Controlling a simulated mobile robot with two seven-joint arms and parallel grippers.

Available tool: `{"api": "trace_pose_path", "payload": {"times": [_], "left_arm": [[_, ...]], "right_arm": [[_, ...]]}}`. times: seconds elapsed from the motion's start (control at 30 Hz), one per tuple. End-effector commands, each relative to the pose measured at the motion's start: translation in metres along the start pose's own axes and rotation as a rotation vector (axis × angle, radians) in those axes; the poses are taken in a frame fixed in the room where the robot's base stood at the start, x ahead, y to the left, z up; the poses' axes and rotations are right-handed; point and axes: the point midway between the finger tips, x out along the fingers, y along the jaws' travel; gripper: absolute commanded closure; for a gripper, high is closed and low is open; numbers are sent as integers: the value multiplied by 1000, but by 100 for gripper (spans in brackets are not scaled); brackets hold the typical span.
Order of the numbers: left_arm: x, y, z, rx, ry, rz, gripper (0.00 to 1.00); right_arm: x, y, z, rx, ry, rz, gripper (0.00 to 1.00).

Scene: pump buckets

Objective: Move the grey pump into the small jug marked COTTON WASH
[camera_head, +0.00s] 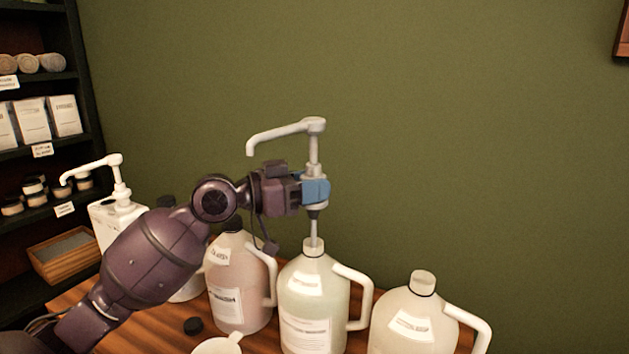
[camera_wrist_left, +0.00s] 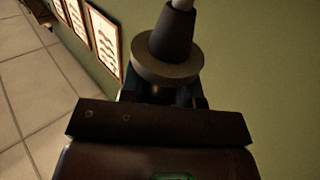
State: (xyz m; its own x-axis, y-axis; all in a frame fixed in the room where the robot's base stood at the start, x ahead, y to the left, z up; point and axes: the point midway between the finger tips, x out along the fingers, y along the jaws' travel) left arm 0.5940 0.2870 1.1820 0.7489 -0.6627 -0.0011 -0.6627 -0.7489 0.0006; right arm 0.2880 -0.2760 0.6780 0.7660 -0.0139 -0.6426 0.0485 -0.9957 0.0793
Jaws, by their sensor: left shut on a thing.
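The grey pump (camera_head: 312,150) is upright, its spout pointing left. My left gripper (camera_head: 316,190) is shut on it around the collar, below the pump head. Its thin tube runs down to the neck of the pale green jug (camera_head: 315,300). The tube's lower end is hidden at the neck, and I cannot tell how deep it reaches. The jug labels are too blurred to read for certain; a pinkish jug (camera_head: 240,285) to the left shows "WASH". In the left wrist view the pump's round collar (camera_wrist_left: 168,62) sits just beyond the gripper. My right gripper is not in view.
A cream jug (camera_head: 415,315) with a handle stands at the right. A white container with a white pump (camera_head: 118,195) stands behind my left arm. A black cap (camera_head: 193,326) and a white vessel (camera_head: 218,345) are in front. Shelves (camera_head: 45,130) are at far left.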

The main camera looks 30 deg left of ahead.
Motion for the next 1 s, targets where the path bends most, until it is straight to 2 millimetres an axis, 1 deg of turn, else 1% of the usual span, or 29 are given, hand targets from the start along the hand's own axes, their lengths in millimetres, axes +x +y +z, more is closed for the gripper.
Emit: {"api": "trace_pose_path", "payload": {"times": [0.03,0.7,1.0], "left_arm": [[0,0,5,-2,-2,0,94],[0,0,43,-1,-2,0,94],[0,0,43,1,1,0,94]], "right_arm": [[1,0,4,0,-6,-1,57],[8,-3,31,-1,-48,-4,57],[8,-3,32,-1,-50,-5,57]]}}
